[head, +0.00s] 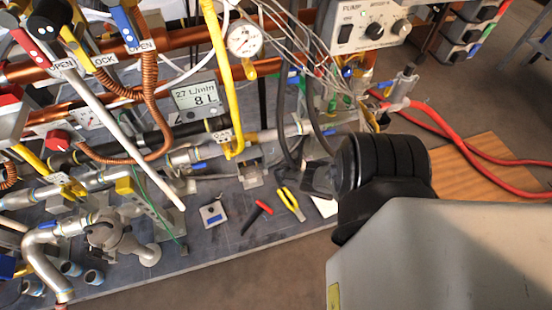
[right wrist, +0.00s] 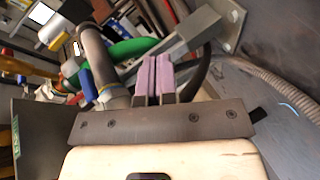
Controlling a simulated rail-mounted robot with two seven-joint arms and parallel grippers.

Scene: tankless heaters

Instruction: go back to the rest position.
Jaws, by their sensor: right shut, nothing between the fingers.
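My right gripper (right wrist: 154,80) shows in the right wrist view. Its two pink-padded fingers are together, with nothing between them. A grey pipe (right wrist: 97,55) and a green hose (right wrist: 120,50) are seen beyond and to the left of the fingers; I cannot tell how far away they are. In the head view my right arm comes in from the lower right and covers part of the bench; its fingers cannot be made out there. My left gripper is in neither view.
The bench (head: 230,240) carries copper and grey pipes, a round gauge (head: 244,40), a flow display (head: 196,97) and a pump box (head: 370,25). Red-handled (head: 257,216) and yellow-handled (head: 289,203) tools lie near its front edge. Red hoses (head: 455,135) run right. Floor (head: 240,285) in front is clear.

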